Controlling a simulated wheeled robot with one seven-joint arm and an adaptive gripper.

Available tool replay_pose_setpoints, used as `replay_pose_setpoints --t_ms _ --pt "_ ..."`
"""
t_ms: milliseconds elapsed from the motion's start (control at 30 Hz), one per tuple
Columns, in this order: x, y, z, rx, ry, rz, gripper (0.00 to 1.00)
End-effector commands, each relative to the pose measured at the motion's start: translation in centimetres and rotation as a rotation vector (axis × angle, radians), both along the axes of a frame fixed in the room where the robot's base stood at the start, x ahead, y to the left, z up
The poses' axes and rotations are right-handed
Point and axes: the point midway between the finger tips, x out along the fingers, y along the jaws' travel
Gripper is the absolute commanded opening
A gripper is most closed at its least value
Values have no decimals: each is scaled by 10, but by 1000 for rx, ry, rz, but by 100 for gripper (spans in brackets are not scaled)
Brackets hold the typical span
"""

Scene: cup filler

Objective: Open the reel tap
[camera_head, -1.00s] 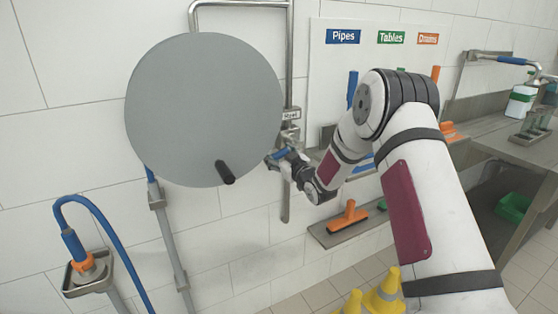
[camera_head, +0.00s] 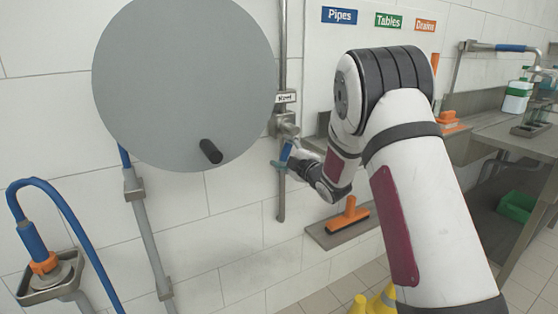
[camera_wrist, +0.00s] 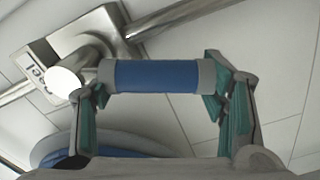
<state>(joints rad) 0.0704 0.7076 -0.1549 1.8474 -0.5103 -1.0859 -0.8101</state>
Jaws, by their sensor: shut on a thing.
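The reel tap (camera_head: 284,122) is a metal valve on the wall pipe, just right of the big grey reel disc (camera_head: 185,80) and below a small label. Its blue lever handle (camera_head: 287,151) points down, slightly slanted. In the wrist view the blue handle (camera_wrist: 157,76) with grey end collars spans between my teal fingers, and the silver valve body (camera_wrist: 95,45) is at upper left. My gripper (camera_wrist: 158,90) is shut on the handle, one finger at each end. In the head view my gripper (camera_head: 285,162) is small and partly hidden by its own wrist.
A black knob (camera_head: 211,151) sticks out of the reel disc close to my gripper. Below are an orange squeegee on a shelf (camera_head: 347,227) and yellow cones (camera_head: 375,303). A blue hose (camera_head: 75,220) hangs at left. A metal counter (camera_head: 520,140) stands at right.

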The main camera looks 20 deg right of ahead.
Motion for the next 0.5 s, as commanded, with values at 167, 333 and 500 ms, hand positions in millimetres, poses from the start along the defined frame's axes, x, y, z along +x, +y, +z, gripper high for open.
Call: replay_pose_setpoints --t_ms 167,333,500 --pt "3 -6 -7 -106 -29 3 16" --pt "4 -10 -8 -173 -46 2 16" --pt "4 -13 -8 -207 -54 4 16"
